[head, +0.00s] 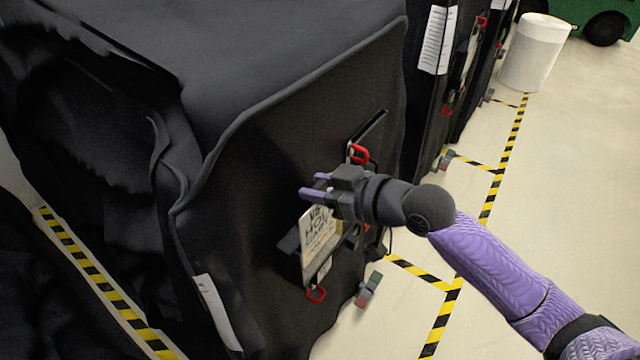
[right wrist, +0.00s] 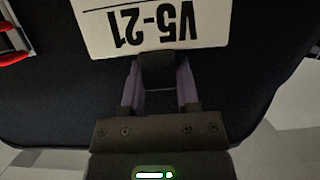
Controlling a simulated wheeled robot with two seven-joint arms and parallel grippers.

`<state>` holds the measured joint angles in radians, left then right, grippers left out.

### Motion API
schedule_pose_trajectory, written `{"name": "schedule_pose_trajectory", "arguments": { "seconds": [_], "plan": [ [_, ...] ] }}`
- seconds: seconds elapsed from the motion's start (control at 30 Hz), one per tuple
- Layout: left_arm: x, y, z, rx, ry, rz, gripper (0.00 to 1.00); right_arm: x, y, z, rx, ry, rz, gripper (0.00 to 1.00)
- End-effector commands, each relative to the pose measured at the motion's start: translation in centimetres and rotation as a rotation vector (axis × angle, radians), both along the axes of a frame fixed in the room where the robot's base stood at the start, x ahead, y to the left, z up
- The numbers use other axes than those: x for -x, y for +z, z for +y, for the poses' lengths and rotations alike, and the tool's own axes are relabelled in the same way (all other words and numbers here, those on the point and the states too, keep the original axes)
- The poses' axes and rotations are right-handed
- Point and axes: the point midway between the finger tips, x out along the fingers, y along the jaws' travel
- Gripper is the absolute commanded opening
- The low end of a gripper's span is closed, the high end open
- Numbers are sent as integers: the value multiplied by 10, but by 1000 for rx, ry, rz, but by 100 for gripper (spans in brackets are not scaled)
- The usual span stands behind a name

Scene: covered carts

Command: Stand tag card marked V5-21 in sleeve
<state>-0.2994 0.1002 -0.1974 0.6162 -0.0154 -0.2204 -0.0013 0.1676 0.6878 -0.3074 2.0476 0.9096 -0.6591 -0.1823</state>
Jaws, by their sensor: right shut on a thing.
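The tag card (head: 318,236) is pale with dark print, in front of the black covered side of the near cart. In the right wrist view the card (right wrist: 150,25) reads V5-21 upside down. My right gripper (head: 314,187) is shut on the card at its edge, by a dark piece between the purple fingers (right wrist: 160,78). A dark holder, seemingly the sleeve (head: 288,243), shows at the card's lower left on the cart's side. I cannot tell whether the card's lower edge is inside it. My left gripper is not in view.
The near cart's black cover (head: 270,130) fills the left and middle. A red clip (head: 359,154) sits above the gripper and another red clip (head: 316,295) below the card. More covered carts stand behind. The pale floor with striped tape (head: 490,195) is open at right.

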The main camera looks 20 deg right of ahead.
Motion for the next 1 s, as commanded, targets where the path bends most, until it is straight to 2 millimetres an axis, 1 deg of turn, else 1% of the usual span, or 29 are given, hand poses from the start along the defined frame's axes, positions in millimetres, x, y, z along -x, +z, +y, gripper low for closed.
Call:
{"name": "schedule_pose_trajectory", "arguments": {
  "seconds": [0.5, 0.73, 0.77, 0.8, 0.87, 0.9, 0.93, 1.0],
  "plan": [
    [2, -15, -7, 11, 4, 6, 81, 0, -22, 0, 1, 0, 1, 0],
    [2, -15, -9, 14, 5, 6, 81, 0, -21, 0, 0, 0, 0, 0],
    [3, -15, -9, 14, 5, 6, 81, 0, -21, 0, 0, 0, 0, 44],
    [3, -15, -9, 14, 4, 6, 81, 0, -21, 0, 0, 0, 0, 52],
    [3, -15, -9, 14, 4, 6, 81, 0, -21, 0, 0, 0, 0, 65],
    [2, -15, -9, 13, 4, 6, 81, 0, -21, 0, 0, 0, 0, 74],
    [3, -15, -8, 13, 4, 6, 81, 0, -21, 0, 0, 0, 0, 80],
    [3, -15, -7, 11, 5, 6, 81, 0, -21, 0, 0, 0, 0, 81]
  ]
}}
